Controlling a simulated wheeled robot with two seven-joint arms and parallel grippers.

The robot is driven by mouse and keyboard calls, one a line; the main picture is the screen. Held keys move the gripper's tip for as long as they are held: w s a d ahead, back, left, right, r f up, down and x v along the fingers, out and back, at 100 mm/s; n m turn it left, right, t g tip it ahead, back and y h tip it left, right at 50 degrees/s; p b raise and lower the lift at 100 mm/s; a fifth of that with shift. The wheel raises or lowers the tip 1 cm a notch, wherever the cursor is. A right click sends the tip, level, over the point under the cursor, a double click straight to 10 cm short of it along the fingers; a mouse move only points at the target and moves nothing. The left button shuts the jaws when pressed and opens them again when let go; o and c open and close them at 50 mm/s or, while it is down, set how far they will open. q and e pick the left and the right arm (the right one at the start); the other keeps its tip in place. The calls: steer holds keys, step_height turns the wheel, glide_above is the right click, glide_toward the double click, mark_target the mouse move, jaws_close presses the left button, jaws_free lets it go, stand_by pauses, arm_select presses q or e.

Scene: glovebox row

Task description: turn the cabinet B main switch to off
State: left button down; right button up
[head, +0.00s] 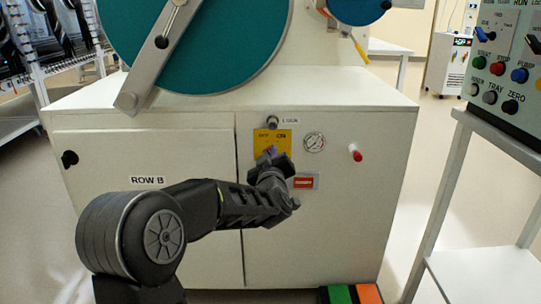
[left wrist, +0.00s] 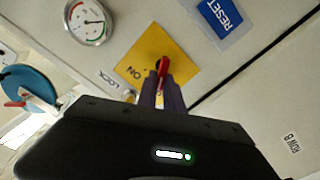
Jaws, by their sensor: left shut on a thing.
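The main switch's yellow plate (head: 286,138) is on the front of the white cabinet marked ROW B, with OFF at its left and ON at its right. My left gripper (head: 270,155) reaches up to it from below and covers its lower part. In the left wrist view, the plate (left wrist: 152,45) shows a red switch handle (left wrist: 164,65), with ON lettered beside it. The left gripper's fingers (left wrist: 161,90) are shut on this handle. Their tips hide part of it, and I cannot tell its exact angle. My right gripper is not in view.
A LOCK knob (head: 272,121) sits above the plate. A round gauge (head: 314,142) and a red knob (head: 356,155) are to its right. A RESET plate (left wrist: 222,18) is close by. A button console (head: 505,75) stands at the right. Open floor lies between.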

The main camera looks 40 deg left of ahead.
arm_select(q)
steer(key=c, duration=1.5)
jaws_free()
steer(key=p+v, duration=0.2)
steer(key=v, duration=0.5)
steer(key=shift+s+d, duration=0.25)
steer(key=shift+s, duration=0.05)
steer(key=shift+f, duration=0.1)
